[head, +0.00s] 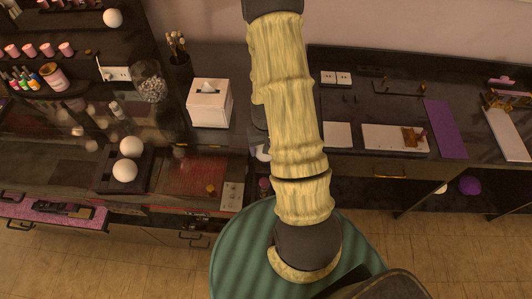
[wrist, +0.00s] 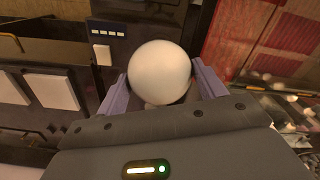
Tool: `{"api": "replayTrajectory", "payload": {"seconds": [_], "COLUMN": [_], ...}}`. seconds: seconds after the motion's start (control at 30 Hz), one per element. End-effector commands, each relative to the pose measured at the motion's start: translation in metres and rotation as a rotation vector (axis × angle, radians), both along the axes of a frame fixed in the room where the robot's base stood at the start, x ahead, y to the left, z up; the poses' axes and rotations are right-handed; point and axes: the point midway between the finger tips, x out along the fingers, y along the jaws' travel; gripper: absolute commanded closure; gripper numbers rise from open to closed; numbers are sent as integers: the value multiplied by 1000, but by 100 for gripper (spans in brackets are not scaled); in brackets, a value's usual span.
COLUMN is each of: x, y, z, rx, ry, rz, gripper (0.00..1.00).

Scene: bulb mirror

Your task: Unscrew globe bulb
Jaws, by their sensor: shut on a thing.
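In the wrist view my gripper (wrist: 161,84) has its two purple fingers on either side of a white globe bulb (wrist: 160,72), shut on it. The bulb's base is mostly hidden behind the gripper body, so I cannot tell whether it sits in a socket. In the head view my arm hides the gripper and this bulb. Another globe bulb (head: 113,18) sits on the dark mirror frame at upper left. Two more white globe bulbs, one behind (head: 131,147) and one in front (head: 124,170), rest in a dark holder (head: 103,184) on the counter.
A white tissue box (head: 208,108), a brush cup (head: 178,66) and a glass jar (head: 150,88) stand near the counter's back. Small bottles (head: 22,80) line the left shelf. A purple mat (head: 444,128) lies on the right counter. A green round seat (head: 228,262) is below my arm.

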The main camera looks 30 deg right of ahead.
Motion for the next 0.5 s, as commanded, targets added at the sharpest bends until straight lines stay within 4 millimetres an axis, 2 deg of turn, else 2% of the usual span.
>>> {"api": "replayTrajectory", "payload": {"seconds": [0.3,0.37,0.5], "x": [0,0,0], "y": [0,0,0], "z": [0,0,1], "rx": [0,0,0], "ry": [-1,-1,-1], "rz": [36,94,316], "gripper": [54,54,54]}}
